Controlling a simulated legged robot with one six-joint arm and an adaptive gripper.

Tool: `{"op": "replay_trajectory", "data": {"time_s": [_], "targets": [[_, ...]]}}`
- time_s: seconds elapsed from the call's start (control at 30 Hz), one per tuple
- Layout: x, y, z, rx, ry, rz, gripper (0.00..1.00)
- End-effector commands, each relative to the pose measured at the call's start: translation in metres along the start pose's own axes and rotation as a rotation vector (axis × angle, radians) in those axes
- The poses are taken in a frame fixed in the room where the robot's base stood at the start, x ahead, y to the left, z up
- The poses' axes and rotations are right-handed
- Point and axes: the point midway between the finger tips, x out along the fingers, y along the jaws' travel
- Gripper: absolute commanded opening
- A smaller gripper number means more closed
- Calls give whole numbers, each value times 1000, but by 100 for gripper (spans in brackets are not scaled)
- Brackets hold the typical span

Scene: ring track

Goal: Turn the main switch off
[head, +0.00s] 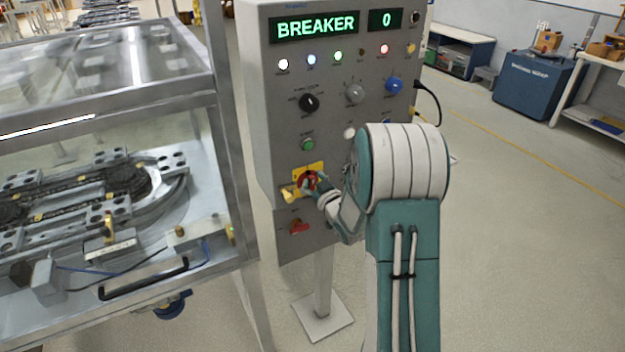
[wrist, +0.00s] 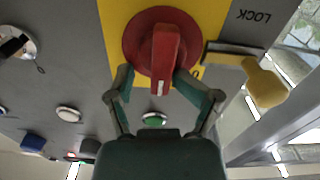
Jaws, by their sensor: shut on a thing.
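The main switch is a red rotary knob on a yellow plate, low on the grey control panel in the head view (head: 308,179). In the wrist view its red handle (wrist: 166,50) stands roughly upright in the picture, with a white mark at its lower end. My gripper (head: 317,186) is at the knob, and in the wrist view (wrist: 156,82) its two fingers are shut on the handle, one on each side. A yellow lock piece (wrist: 265,84) hangs beside the plate near the word LOCK. The fingers partly hide the knob in the head view.
The panel's display (head: 315,27) reads BREAKER and 0. A green button (head: 308,144) sits above the switch and a smaller red knob (head: 299,227) below it. A glass-walled machine enclosure (head: 100,130) stands close on the left. Open floor lies to the right.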

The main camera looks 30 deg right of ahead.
Motion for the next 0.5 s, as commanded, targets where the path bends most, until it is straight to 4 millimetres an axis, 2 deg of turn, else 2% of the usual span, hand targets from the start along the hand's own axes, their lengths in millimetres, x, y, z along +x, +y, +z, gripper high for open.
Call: {"op": "replay_trajectory", "data": {"time_s": [0.5], "targets": [[-3,0,-2,-1,5,0,57]]}}
